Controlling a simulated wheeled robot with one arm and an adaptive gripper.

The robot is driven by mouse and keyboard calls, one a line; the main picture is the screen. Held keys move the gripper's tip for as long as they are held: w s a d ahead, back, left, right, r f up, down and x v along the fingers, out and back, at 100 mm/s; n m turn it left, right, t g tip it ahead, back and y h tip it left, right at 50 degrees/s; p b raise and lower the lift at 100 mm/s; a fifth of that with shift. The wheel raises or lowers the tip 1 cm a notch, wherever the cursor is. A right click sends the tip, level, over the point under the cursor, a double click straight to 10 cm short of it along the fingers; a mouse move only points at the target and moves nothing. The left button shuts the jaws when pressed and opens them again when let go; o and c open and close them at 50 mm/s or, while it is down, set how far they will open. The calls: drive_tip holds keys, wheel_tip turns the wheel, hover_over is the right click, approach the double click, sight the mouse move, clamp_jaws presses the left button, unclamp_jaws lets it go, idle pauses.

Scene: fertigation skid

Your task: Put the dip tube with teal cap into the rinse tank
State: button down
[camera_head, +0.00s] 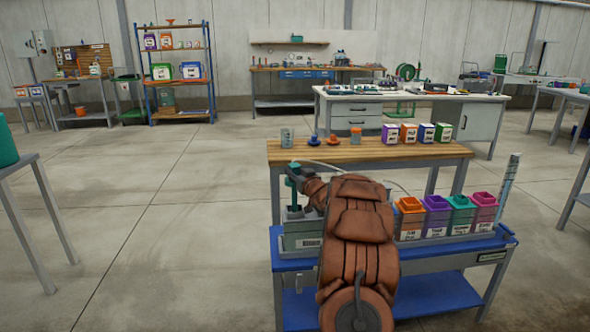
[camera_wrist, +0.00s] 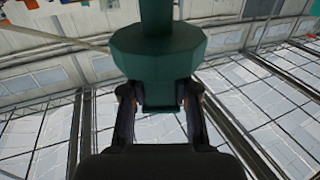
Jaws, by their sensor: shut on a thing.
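The dip tube with teal cap (camera_head: 293,183) is upright at the left end of the skid in the head view, above a grey tank with a white label (camera_head: 302,242), which appears to be the rinse tank. My gripper (camera_head: 298,171) reaches it from the right and is shut on it. In the wrist view the teal cap (camera_wrist: 158,52) fills the upper middle, and my gripper (camera_wrist: 158,95) has one finger on each side of its narrower part. Whether the tube's lower end is inside the tank cannot be told.
Orange, purple, green and pink open containers (camera_head: 437,207) stand right of my arm on the blue skid (camera_head: 505,234). A wooden-topped bench (camera_head: 420,151) behind holds small boxes and a jar. My arm hides the skid's middle.

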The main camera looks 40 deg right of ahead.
sight(296, 198)
drive_tip(key=shift+f+b, duration=1.3)
drive_tip(key=shift+f, duration=3.6)
drive_tip(key=c, duration=0.8)
unclamp_jaws()
drive_tip(key=shift+v, duration=6)
